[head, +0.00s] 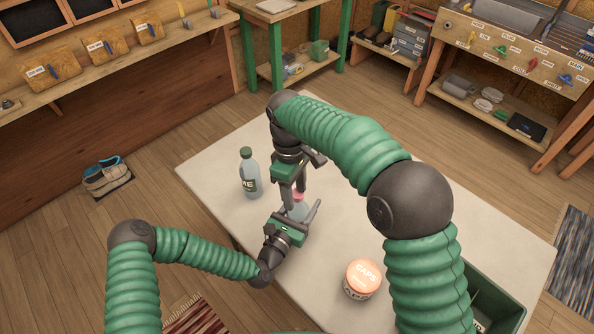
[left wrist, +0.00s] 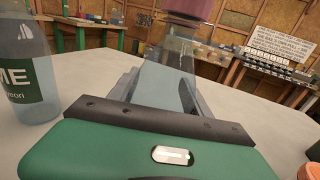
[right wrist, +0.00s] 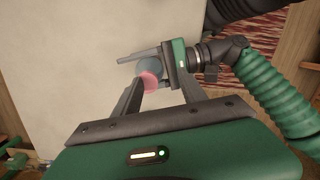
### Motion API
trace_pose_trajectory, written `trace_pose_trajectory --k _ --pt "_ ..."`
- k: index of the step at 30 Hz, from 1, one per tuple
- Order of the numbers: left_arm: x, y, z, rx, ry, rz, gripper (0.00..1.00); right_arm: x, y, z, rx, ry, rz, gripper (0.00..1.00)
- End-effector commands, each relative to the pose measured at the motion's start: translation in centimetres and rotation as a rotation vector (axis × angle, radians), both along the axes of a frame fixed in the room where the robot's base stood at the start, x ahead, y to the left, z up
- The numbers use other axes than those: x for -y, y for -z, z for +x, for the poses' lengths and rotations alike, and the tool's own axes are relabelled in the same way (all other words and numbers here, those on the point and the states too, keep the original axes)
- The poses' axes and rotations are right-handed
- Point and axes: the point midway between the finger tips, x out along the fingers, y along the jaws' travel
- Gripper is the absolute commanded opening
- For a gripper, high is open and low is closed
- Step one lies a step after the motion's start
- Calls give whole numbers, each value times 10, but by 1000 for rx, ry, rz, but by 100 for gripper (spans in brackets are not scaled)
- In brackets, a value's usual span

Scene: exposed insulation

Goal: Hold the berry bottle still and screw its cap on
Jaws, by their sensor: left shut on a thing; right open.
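The berry bottle (head: 298,210) is a clear bluish bottle standing near the middle of the table. My left gripper (head: 302,212) is shut around its body from the side; the left wrist view shows the bottle (left wrist: 165,82) between the fingers. A pink cap (right wrist: 150,83) sits at the bottle's top, also seen in the left wrist view (left wrist: 190,8). Whether it is threaded down I cannot tell. My right gripper (head: 291,200) points down from above, open, its fingers on either side of the cap. In the head view the cap is mostly hidden by the fingers.
A second bottle with a green cap and green label (head: 250,177) stands left of the grippers on the pale table (head: 335,220). A round caps tub (head: 362,279) stands near the front, and a green crate (head: 497,297) is at the right. Table behind the tub is clear.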

Motion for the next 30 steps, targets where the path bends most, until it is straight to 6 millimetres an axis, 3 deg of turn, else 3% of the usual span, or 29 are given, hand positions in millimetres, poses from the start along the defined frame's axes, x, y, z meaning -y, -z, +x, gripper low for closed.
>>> trace_pose_trajectory --k 6,12,16,24,30 --pt "0 0 0 0 0 0 0 0 -17 3 -35 -733 83 49" --pt "0 0 0 0 0 0 0 5 -48 17 19 -1163 119 49" --pt "0 0 0 0 0 0 0 7 -57 22 40 -1261 119 49" --pt "0 0 0 0 0 0 0 6 -58 22 41 -1271 118 49" --pt "0 0 0 0 0 0 0 7 -43 21 37 -1269 119 49"
